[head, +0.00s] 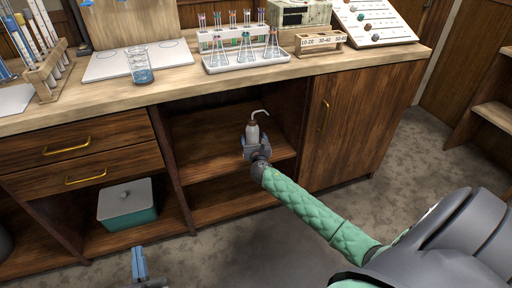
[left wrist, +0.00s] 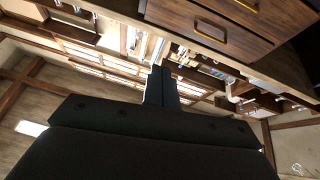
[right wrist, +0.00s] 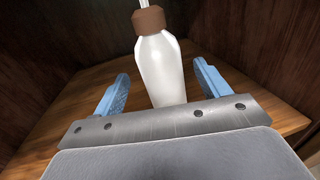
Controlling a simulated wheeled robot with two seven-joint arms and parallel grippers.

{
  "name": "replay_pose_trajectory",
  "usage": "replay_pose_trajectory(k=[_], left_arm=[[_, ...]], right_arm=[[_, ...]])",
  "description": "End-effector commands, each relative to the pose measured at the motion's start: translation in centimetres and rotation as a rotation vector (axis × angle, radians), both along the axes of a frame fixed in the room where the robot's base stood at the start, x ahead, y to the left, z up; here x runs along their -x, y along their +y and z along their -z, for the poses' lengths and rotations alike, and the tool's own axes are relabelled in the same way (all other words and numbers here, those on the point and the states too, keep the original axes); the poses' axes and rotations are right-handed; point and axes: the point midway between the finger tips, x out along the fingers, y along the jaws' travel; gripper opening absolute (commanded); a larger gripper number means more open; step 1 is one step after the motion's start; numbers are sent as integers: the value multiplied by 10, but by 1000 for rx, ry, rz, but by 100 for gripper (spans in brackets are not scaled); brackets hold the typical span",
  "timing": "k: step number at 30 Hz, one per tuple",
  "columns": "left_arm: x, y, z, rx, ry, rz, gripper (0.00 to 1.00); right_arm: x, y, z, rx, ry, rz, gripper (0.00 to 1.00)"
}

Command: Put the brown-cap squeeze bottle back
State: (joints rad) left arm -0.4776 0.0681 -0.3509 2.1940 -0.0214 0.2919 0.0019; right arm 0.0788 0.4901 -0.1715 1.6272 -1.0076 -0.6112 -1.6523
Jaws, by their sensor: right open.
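The squeeze bottle has a white body, a brown cap and a bent pale spout. In the head view the bottle (head: 253,133) is upright inside the open cabinet compartment, and it also shows in the right wrist view (right wrist: 160,70). It appears to stand on the wooden shelf (head: 205,162); its base is hidden by my gripper. My right gripper (head: 256,146) is open, its two blue fingers (right wrist: 162,88) spread to either side of the lower bottle with visible gaps. My left gripper (head: 139,263) is low in front of the cabinet, its fingers (left wrist: 161,85) together and empty.
A closed door (head: 345,125) bounds the compartment on the right, drawers (head: 85,150) on the left. A green bin (head: 127,207) sits below the drawers.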

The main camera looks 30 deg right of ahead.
Motion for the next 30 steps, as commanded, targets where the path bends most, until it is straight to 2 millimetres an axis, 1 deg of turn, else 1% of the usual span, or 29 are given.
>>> replay_pose_trajectory(k=[1, 3, 6, 10, 15, 20, 23, 26, 29, 30], left_arm=[[-1, -1, 9, -8, 32, 2, 0], [-3, -2, 23, -18, 74, 6, 0], [-4, -3, 40, -30, 127, 9, 0], [-4, -4, 57, -44, 179, 13, 0], [-4, -5, 69, -53, 215, 15, 0], [-4, -5, 71, -54, 222, 15, 0], [-4, -5, 71, -53, 221, 15, 0], [-4, -5, 71, -54, 221, 16, 0], [-5, -5, 70, -54, 219, 16, 0], [-5, -5, 70, -54, 219, 16, 0]], right_arm=[[8, 4, 0, 0, 1, -1, 75], [17, 8, 0, -1, 2, -1, 75], [28, 13, 0, -1, 2, 0, 75], [40, 19, 0, 0, 1, -1, 75], [49, 22, 0, 0, 1, 0, 75], [50, 23, 0, 0, 0, 0, 75], [53, 31, 5, -35, -2, -14, 75], [63, 60, 23, -179, -12, -68, 75], [85, 116, 49, -464, -32, -155, 75], [97, 144, 59, -612, -41, -192, 75]])
